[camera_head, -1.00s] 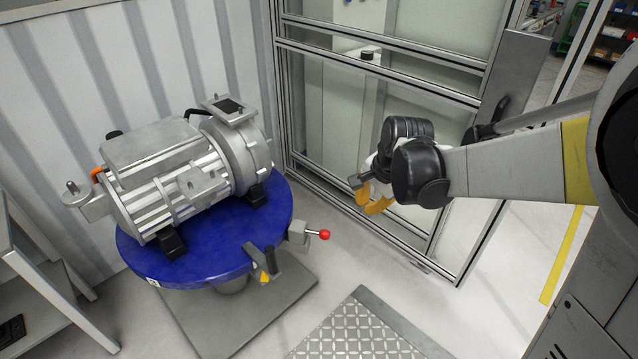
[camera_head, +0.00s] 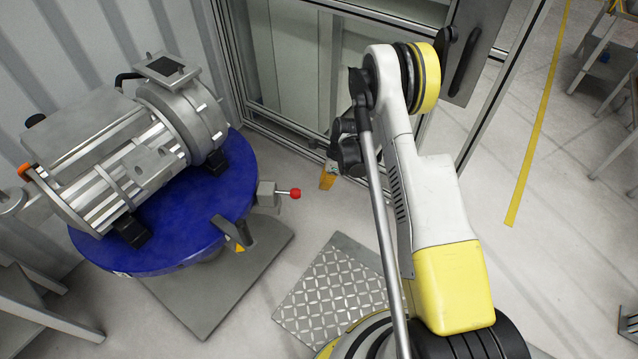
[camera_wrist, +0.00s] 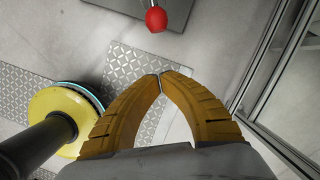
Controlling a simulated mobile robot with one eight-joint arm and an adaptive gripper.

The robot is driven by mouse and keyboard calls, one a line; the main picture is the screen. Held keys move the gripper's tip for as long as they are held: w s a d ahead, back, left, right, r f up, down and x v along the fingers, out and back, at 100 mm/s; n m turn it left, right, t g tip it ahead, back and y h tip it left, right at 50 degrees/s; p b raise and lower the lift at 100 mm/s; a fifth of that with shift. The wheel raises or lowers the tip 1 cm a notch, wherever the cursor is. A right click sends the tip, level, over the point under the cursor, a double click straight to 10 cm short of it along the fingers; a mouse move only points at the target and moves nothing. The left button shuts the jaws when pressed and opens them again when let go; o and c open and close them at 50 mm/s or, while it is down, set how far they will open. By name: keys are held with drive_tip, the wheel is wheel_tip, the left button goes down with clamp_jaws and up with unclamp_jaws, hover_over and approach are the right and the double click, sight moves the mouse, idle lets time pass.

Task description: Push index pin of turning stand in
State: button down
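The index pin (camera_head: 287,193) has a red ball knob on a thin metal rod. It sticks out to the right from a grey block on the rim of the blue round turning stand (camera_head: 190,228). The red knob (camera_wrist: 156,19) also shows at the top of the wrist view, ahead of the fingertips and apart from them. My gripper (camera_head: 327,180) hangs to the right of the knob in the head view, with a gap between them. In the wrist view its two orange fingers (camera_wrist: 160,76) meet at the tips, with nothing visible between them.
A grey drive unit (camera_head: 125,150) lies on the stand. A bracket (camera_head: 232,233) with a yellow mark sits on the stand's front rim. A grey base plate (camera_head: 215,285) and a chequered plate (camera_head: 330,285) lie on the floor. A framed glass panel (camera_head: 285,75) stands behind my arm.

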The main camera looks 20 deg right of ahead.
sight(298, 192)
drive_tip(key=w+a+f+b, duration=0.2)
drive_tip(key=a+f+b, duration=0.2)
drive_tip(key=f, duration=0.3)
drive_tip(key=shift+w+a+f, duration=0.2)
drive_tip(key=shift+w+a, duration=0.05)
drive_tip(key=shift+a, duration=0.45)
drive_tip(key=a, duration=0.1)
drive_tip(key=w+a, duration=0.1)
drive_tip(key=a, duration=0.1)
drive_tip(key=shift+w+a, duration=0.25)
drive_tip(key=shift+w, duration=0.05)
drive_tip(key=shift+d, duration=0.15)
